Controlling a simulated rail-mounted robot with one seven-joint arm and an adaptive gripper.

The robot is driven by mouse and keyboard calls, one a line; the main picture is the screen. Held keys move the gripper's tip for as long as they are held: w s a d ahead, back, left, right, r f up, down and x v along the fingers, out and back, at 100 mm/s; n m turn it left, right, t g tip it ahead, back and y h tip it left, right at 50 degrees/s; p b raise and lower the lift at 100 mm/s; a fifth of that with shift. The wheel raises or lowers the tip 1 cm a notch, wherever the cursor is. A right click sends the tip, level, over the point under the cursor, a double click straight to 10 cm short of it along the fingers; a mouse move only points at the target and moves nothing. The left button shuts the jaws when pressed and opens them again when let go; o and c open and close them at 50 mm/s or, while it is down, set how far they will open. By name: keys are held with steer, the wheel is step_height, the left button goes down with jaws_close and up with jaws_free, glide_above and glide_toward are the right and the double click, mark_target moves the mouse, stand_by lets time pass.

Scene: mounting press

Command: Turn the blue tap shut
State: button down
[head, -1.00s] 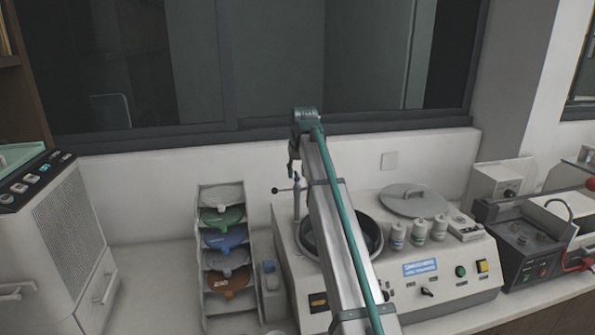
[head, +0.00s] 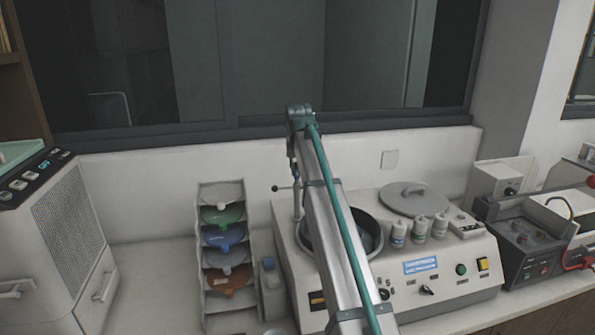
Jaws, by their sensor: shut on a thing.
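The blue tap (head: 295,172) is a very small blue piece at the top of a thin upright post at the left back of the round bowl of the grey-white machine (head: 440,287). A dark lever with a ball end sticks out to the left below it. My gripper (head: 292,166) hangs down from the end of my arm and is shut on the blue tap. The fingers are small and dark, and they hide part of the tap. My arm covers the right side of the post and part of the bowl. I cannot tell the tap's angle.
A dark control box (head: 525,245) stands at the right.

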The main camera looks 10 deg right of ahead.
steer(key=m+h+b, duration=0.1)
steer(key=m, duration=0.2)
steer(key=shift+w+a+f, duration=0.1)
steer(key=shift+a, duration=0.1)
steer(key=m+h+b, duration=0.1)
steer(key=m, duration=0.1)
steer(key=m+g+b, duration=0.1)
steer(key=m, duration=0.2)
steer(key=shift+w+a+h, duration=0.15)
steer(key=shift+w+h, duration=0.05)
steer(key=shift+h, duration=0.2)
steer(key=m+g+b, duration=0.1)
steer(key=m, duration=0.1)
steer(key=m+b, duration=0.1)
steer(key=m, duration=0.1)
steer(key=shift+w+a+g+h, duration=0.1)
steer(key=shift+w+g+h, duration=0.05)
steer(key=shift+g+h, duration=0.25)
steer(key=shift+m+g+b, duration=0.6)
steer(key=shift+m, duration=1.3)
steer(key=c, duration=1.2)
jaws_free()
